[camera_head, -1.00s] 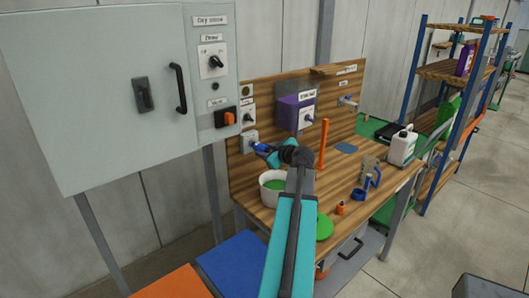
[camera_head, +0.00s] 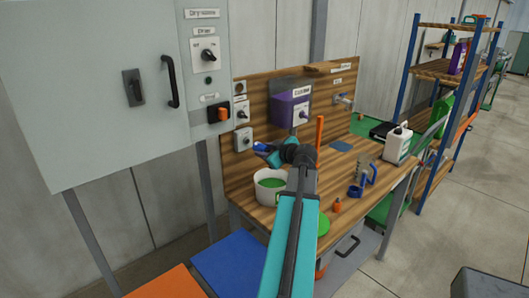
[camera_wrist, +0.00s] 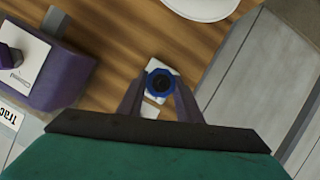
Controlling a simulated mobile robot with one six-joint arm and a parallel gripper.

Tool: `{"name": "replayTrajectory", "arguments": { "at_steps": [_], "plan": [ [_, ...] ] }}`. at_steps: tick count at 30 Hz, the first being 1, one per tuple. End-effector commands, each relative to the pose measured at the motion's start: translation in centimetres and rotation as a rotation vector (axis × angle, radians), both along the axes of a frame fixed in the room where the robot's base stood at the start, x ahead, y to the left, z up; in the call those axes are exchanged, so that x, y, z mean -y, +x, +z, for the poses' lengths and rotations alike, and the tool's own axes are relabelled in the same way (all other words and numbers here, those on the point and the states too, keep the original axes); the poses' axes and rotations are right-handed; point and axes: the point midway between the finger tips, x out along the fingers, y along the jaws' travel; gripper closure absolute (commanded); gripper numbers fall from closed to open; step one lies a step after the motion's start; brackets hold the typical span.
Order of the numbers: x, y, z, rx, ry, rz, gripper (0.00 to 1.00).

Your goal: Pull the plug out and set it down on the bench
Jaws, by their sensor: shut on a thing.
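The blue plug (camera_head: 261,147) is between the fingers of my gripper (camera_head: 268,151), just in front of the wooden back board. In the wrist view the plug (camera_wrist: 161,84) shows end-on as a blue ring with a dark centre, and my gripper (camera_wrist: 160,100) is shut on it. The grey socket box (camera_head: 243,139) is on the board to the left of the plug. A gap shows between them in the head view. In the wrist view part of a white plate (camera_wrist: 151,109) shows behind the plug. The wooden bench (camera_head: 325,175) extends below and to the right.
A white bucket with green contents (camera_head: 269,187) stands below my gripper. An orange upright rod (camera_head: 319,132), a purple box (camera_head: 290,108), a blue-handled fitting (camera_head: 364,178) and a white jug (camera_head: 397,144) are to the right. Bare bench lies between the rod and the fitting.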

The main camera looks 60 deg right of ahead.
Motion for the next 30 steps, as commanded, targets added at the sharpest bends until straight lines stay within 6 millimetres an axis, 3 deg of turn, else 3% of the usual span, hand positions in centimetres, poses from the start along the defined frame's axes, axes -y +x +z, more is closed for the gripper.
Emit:
{"name": "replayTrajectory", "arguments": {
  "at_steps": [5,11,20,30],
  "plan": [
    [-0.5,0.6,-0.2,0.001,0.001,0.012,0.95],
    [-2.9,3.3,-1.4,0.0,0.001,0.076,0.95],
    [-10.5,10.3,-4.7,0.001,0.003,0.265,0.95],
    [-21.2,17.3,-8.4,0.0,0.002,0.503,0.95]
  ]
}}
